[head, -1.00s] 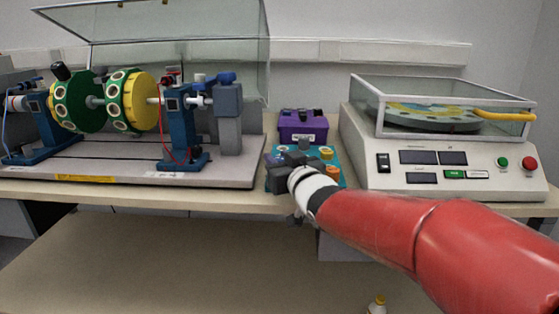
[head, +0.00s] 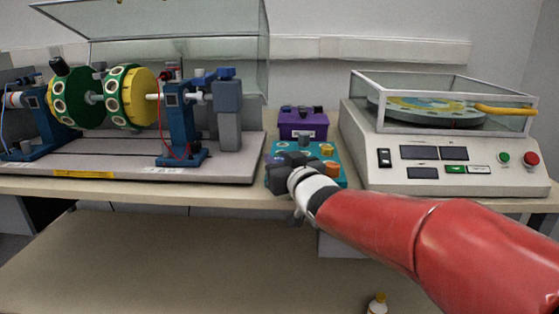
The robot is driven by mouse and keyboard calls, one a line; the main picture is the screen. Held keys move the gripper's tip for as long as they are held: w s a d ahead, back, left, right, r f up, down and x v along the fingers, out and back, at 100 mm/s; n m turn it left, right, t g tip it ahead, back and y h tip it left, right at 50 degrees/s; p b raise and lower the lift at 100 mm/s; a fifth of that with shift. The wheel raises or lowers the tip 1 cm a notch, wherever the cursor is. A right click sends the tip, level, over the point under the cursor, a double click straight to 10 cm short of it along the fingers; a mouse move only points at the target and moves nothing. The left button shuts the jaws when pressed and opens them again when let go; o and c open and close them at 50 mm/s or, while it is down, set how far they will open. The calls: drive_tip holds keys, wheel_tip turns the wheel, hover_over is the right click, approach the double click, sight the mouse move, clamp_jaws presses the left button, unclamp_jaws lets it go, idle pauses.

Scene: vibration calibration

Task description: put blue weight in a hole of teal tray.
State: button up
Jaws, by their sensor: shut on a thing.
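The teal tray (head: 279,149) lies on the bench between the two machines. Yellow and orange weights (head: 327,151) sit on its right side, and a grey piece stands near its back middle. My dark gripper (head: 281,170) is over the tray's front left part, pointing away from me. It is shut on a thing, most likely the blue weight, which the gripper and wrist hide. I cannot tell how high it is above the tray or whether it is in a hole.
A purple box (head: 303,125) stands right behind the tray. A balancing rig with green and yellow discs (head: 132,97) is on the left. A white machine with a clear cover (head: 450,150) is close on the right. A yellow-capped bottle (head: 377,304) is low down in front.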

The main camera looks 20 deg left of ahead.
drive_tip(key=shift+f+b, duration=0.3)
drive_tip(key=shift+f, duration=0.05)
drive_tip(key=o, duration=1.1)
drive_tip(key=v, duration=0.7)
drive_tip(key=shift+s+d, duration=0.25)
drive_tip(key=shift+s, duration=0.05)
